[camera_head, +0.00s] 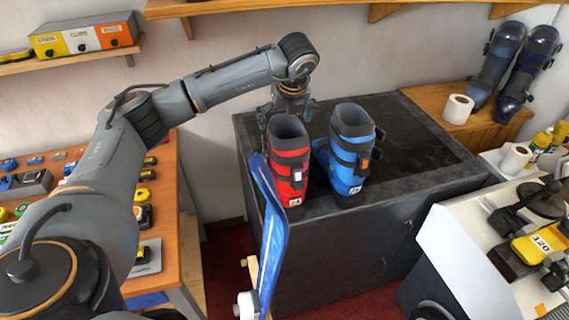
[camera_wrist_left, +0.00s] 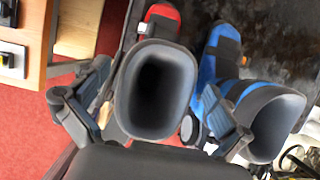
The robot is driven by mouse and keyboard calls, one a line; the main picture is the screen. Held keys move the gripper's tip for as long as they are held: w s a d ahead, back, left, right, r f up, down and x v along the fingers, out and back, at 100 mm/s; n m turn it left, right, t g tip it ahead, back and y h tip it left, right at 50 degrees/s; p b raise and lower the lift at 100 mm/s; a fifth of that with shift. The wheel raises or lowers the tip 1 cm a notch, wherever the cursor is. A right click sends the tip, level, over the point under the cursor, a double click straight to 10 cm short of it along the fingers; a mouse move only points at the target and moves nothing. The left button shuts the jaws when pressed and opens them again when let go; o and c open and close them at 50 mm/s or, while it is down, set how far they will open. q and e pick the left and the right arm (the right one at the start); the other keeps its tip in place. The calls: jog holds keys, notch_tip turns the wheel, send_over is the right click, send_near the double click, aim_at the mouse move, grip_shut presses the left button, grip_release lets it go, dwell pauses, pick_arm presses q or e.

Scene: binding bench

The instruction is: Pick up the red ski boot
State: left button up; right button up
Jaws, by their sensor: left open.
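My right gripper is not in view.
A blue ski (camera_head: 268,232) stands in front of the red boot and hides part of its left side. The black cabinet top (camera_head: 418,135) is clear behind and right of the boots.

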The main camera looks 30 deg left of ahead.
aim_at(283, 132)
pick_arm(q)
jog(key=shift+p+x, duration=0.55)
jog(key=shift+x, duration=0.65)
jog(key=shift+p+x, duration=0.4)
jog(key=shift+x, duration=0.8)
jog(key=shift+w+a+f, duration=0.15)
jog(key=shift+w+f, duration=0.15)
jog(key=shift+f, duration=0.25)
jog(key=shift+s, duration=0.1)
jog(key=c, duration=1.1)
jog(key=shift+r, duration=0.2)
jog(key=shift+c, duration=0.5)
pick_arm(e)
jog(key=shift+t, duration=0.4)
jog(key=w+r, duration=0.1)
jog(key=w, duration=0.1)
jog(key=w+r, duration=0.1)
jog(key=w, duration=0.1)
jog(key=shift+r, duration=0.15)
